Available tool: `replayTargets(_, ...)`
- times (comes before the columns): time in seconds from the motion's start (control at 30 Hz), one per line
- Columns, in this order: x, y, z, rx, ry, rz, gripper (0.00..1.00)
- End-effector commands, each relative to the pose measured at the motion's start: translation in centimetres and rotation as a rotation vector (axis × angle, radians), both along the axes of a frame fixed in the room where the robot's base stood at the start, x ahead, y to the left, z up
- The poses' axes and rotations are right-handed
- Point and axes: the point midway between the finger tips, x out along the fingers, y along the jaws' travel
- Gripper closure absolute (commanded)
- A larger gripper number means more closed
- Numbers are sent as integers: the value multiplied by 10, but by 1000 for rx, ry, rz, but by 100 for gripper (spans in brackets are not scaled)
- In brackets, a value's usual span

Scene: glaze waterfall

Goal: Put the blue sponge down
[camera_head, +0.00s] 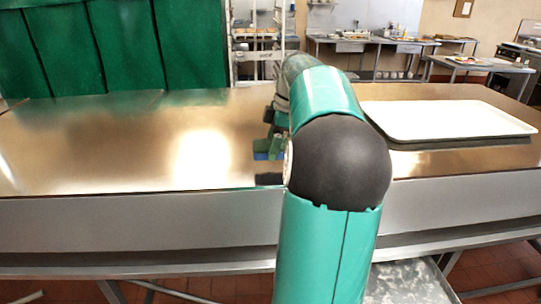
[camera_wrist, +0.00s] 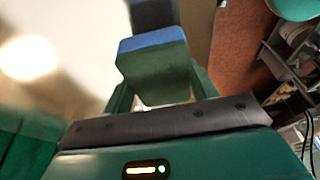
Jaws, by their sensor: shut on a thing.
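The blue sponge (camera_wrist: 152,40) shows in the wrist view as a blue strip at the far end of a dark green block between my fingers. My gripper (camera_wrist: 155,78) is shut on it. In the head view the gripper (camera_head: 270,143) is beyond my arm's dark joint, low over the front part of the metal table (camera_head: 110,150). A small blue patch of the sponge (camera_head: 261,156) shows there at the gripper's lower end. My arm hides the rest. I cannot tell whether the sponge touches the table.
A white tray (camera_head: 445,119) lies on the table to the right of my arm. The tabletop to the left is bare and shiny. The table's front edge is close to the gripper. A green curtain-like panel (camera_head: 120,45) stands behind on the left. Other worktables stand farther back.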

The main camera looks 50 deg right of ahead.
Motion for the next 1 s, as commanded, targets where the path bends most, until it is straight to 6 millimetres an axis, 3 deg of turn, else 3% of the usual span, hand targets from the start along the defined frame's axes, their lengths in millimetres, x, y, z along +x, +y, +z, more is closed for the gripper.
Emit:
replayTargets(0.3, 9, -4, -37, 1, 1, -1, 63)
replayTargets(0.67, 9, -4, -43, 1, 1, 0, 63)
replayTargets(0.7, 9, -4, -43, 0, 0, 0, 40)
replayTargets(0.8, 9, -4, -43, 0, 0, 0, 21)
replayTargets(1.0, 9, -4, -43, 0, 0, 0, 20)
